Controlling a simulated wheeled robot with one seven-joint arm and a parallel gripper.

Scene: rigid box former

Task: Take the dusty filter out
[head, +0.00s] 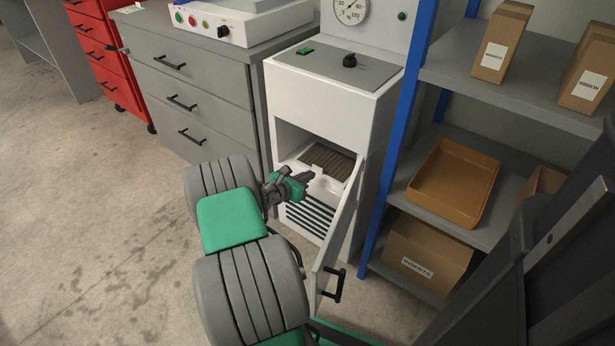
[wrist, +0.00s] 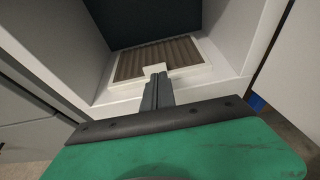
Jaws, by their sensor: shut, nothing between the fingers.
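The dusty filter (head: 329,161) is a brown pleated panel in a pale frame, lying in the open compartment of the white machine (head: 328,108). In the wrist view the filter (wrist: 158,59) has a small pale tab (wrist: 154,69) at its front edge. My gripper (wrist: 157,82) is shut and empty, its fingertips right at the tab; I cannot tell whether they touch it. In the head view my gripper (head: 308,177) is at the compartment's opening. The machine's door (head: 341,233) stands open to the right, with a black handle (head: 334,284).
A blue-posted shelf stands right of the machine, with an empty orange-brown tray (head: 412,192) and cardboard boxes (head: 425,252). Grey drawers (head: 181,88) stand to the left. A slatted vent (head: 309,217) sits below the compartment. The floor at left is clear.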

